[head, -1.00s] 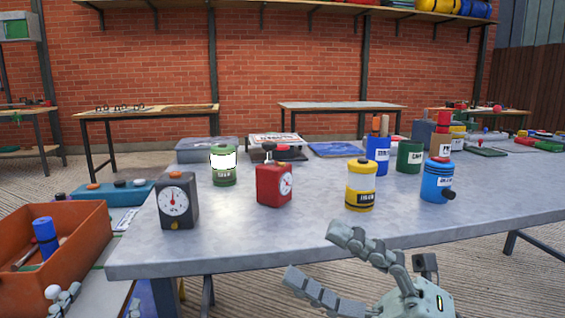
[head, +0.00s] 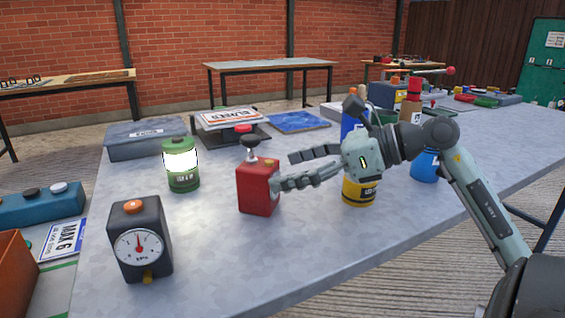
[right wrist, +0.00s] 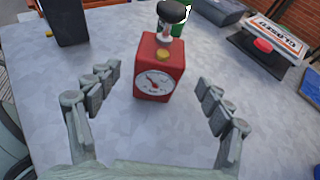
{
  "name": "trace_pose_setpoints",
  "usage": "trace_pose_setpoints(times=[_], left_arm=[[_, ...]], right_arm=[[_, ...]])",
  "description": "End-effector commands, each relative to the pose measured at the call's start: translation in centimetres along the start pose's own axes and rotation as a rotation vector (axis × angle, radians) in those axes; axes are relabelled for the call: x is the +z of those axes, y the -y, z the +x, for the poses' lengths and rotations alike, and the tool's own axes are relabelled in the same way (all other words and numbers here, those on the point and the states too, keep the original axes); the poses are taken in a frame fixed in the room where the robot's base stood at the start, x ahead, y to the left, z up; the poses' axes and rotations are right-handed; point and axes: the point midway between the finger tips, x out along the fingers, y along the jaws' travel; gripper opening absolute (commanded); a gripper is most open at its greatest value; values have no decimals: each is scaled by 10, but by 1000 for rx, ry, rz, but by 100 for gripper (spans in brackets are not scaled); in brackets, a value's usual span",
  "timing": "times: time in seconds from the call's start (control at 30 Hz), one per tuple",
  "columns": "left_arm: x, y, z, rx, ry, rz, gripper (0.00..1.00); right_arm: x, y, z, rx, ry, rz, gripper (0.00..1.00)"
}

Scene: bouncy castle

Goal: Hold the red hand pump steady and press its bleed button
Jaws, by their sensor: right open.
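The red hand pump (head: 258,190) is a red box standing upright on the grey table, with a black plunger knob (head: 250,141) on top. That view shows the pump's round white gauge (right wrist: 154,83). My right gripper (head: 283,171) is open and empty at the pump's right. In the right wrist view its fingers spread to either side, with the pump ahead between them and visible gaps. My left gripper is not in view.
On the grey table (head: 230,270), a dark gauge box (head: 140,240) and a green lantern (head: 182,165) stand left of the pump. A yellow canister (head: 358,192) stands behind my right gripper. A tray with a sign (head: 228,118) lies behind. The table's front middle is clear.

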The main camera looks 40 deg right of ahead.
Motion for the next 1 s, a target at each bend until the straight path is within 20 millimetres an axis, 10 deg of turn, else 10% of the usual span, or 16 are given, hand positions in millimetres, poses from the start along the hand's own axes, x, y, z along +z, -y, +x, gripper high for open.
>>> trace_pose_setpoints(times=[0.4,0.8,1.0], left_arm=[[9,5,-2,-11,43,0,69],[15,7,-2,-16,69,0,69],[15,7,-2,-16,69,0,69]], right_arm=[[1,-1,59,4,2,1,79],[0,-1,68,3,2,2,79],[0,-1,68,4,1,2,56]])
